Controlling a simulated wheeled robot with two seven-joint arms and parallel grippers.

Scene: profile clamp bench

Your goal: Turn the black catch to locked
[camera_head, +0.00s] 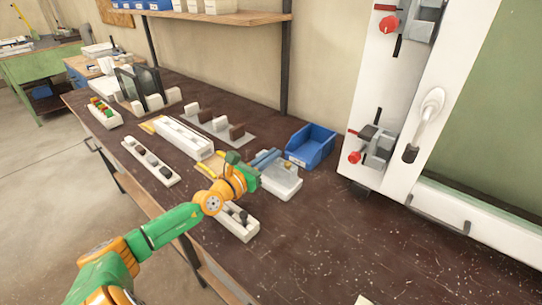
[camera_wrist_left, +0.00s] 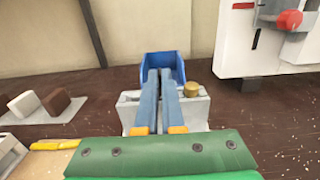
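The upright white frame (camera_head: 400,185) at the right carries two metal clamps with red knobs. I cannot tell for sure which is the black catch. My left gripper (camera_head: 267,157) is over the bench, left of the frame and apart from it. In the left wrist view its blue fingers (camera_wrist_left: 160,74) lie close together with nothing visible between them. My right gripper is not in view.
A pale box (camera_head: 283,182) stands under the left fingers. A blue bin (camera_head: 311,146) stands between it and the frame. White trays (camera_head: 150,161) and small blocks cover the bench's left part. The bench top (camera_head: 340,250) is mostly clear at the front right.

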